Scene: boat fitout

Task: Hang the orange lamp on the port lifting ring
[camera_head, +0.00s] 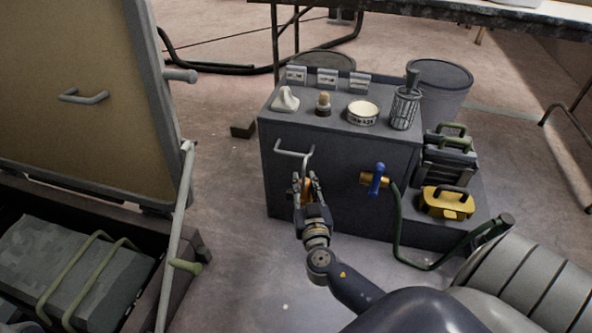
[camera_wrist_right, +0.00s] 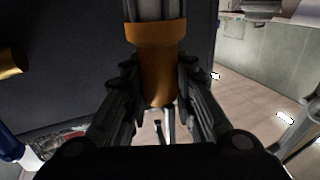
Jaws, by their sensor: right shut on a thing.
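The orange lamp (camera_wrist_right: 157,75) is between the fingers of my right gripper (camera_wrist_right: 160,108) in the right wrist view, with a grey ribbed part above its orange collar. In the head view the right gripper (camera_head: 306,183) is shut on the lamp (camera_head: 304,188), close to the front of the dark grey box. A pale grey bar-shaped ring (camera_head: 290,152) sticks out from that front, just above the gripper. A thin grey piece rises from the lamp to the ring's right end; I cannot tell whether it is hooked on or only beside it. My left gripper is out of view.
The dark grey box (camera_head: 340,200) carries a white tin (camera_head: 362,113) and a wire-caged item (camera_head: 404,108) on top. A brass valve with a blue handle (camera_head: 376,179) juts from its front, right of the gripper. A yellow case (camera_head: 446,203) is at right; an open hatch lid (camera_head: 85,100) at left.

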